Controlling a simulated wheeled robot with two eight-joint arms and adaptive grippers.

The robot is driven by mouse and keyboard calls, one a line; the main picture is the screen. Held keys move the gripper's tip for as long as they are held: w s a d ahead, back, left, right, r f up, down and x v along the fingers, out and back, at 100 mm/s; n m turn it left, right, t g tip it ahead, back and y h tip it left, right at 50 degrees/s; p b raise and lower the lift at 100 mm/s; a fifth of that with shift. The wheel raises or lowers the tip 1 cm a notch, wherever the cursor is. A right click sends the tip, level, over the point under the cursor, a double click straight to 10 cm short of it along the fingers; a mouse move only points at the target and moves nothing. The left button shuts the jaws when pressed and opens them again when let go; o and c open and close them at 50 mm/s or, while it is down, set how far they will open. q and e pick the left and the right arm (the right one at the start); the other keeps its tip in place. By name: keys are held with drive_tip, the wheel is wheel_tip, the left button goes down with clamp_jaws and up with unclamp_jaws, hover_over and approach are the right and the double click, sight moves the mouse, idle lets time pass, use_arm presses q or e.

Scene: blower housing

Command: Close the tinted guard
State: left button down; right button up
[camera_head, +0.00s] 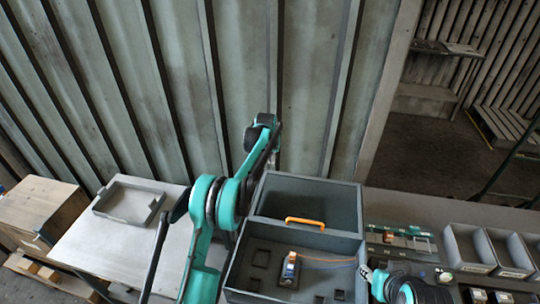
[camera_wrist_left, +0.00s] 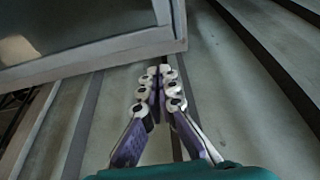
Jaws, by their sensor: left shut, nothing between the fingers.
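The tinted guard (camera_head: 308,203) appears as a grey-framed, dark pane standing raised at the back of the open grey housing (camera_head: 237,270). In the left wrist view the guard's pale frame and dark pane (camera_wrist_left: 75,22) fill the upper left. My left gripper (camera_head: 274,160) is by the guard's upper left edge, partly hidden by its own arm. In the left wrist view its fingers (camera_wrist_left: 160,72) are shut and empty, close to the frame's lower corner; contact is unclear.
An orange handle (camera_head: 305,222) lies at the guard's lower part. A small orange-topped part (camera_head: 290,269) with an orange wire sits inside the housing. A tray (camera_head: 128,201) lies on the left table. Grey bins (camera_head: 470,250) stand at right. A ribbed wall (camera_head: 180,80) rises close behind.

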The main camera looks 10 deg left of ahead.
sight(254, 220)
use_arm(q)
drive_tip(key=s+f, duration=0.2)
drive_tip(key=s, duration=0.1)
drive_tip(key=shift+f, duration=0.25)
drive_tip(key=shift+s, duration=0.15)
drive_tip(key=s+b, duration=0.2)
drive_tip(key=s, duration=0.8)
drive_tip(key=shift+s+f+b, duration=0.1)
drive_tip(key=shift+s+b, duration=0.1)
drive_tip(key=shift+b, duration=0.2)
drive_tip(key=s+b, duration=0.1)
drive_tip(key=s, duration=1.2)
drive_tip(key=shift+s, duration=0.85)
